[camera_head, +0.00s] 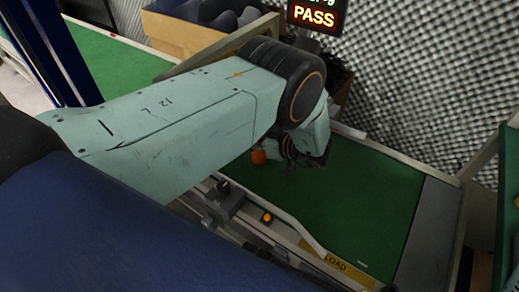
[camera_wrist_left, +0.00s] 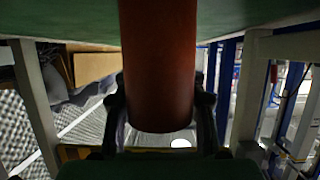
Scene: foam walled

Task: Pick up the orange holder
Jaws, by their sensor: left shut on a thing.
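The orange holder (camera_wrist_left: 158,65) is a dark orange-red cylinder that fills the middle of the left wrist view. My left gripper (camera_wrist_left: 160,100) has one dark finger on each side of it and is shut on it. In the head view, a small orange part of the holder (camera_head: 259,157) shows beside my left gripper (camera_head: 285,153), over the green belt. My forearm and wrist hide much of the holder there. I cannot tell whether the holder touches the belt. My right gripper is not in view.
The green belt (camera_head: 370,200) is clear to the right of the gripper. A pale rail with a small orange light (camera_head: 267,217) edges its near side. A lit PASS sign (camera_head: 314,16) and a cardboard box (camera_head: 180,35) stand behind, with grey foam walls (camera_head: 430,70).

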